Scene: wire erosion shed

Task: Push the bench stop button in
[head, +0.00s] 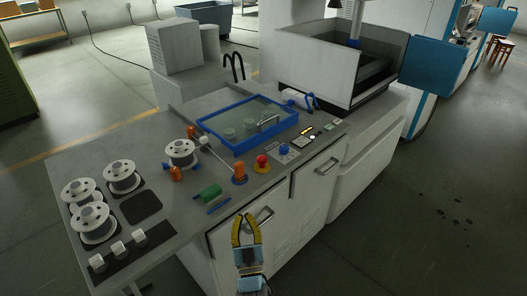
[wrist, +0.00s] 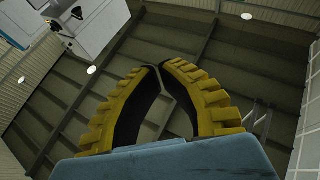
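The bench stop button (head: 262,160) is a red mushroom head on a yellow base near the front edge of the grey bench, in the head view. Whether it is pressed in cannot be told at this size. My gripper (head: 245,216) is in front of the bench, below and a little left of the button in the picture, and apart from it. It points upward. In the wrist view my gripper (wrist: 161,66) has its two yellow fingers arched together with the black tips meeting, and nothing is between them. The button is not in the wrist view.
Near the button are an orange post (head: 240,173), a blue knob (head: 284,149) and a green block (head: 208,193). A blue-framed tray (head: 240,152) lies behind. White spools (head: 122,177) stand at left. A cabinet handle (head: 262,217) is close to my gripper.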

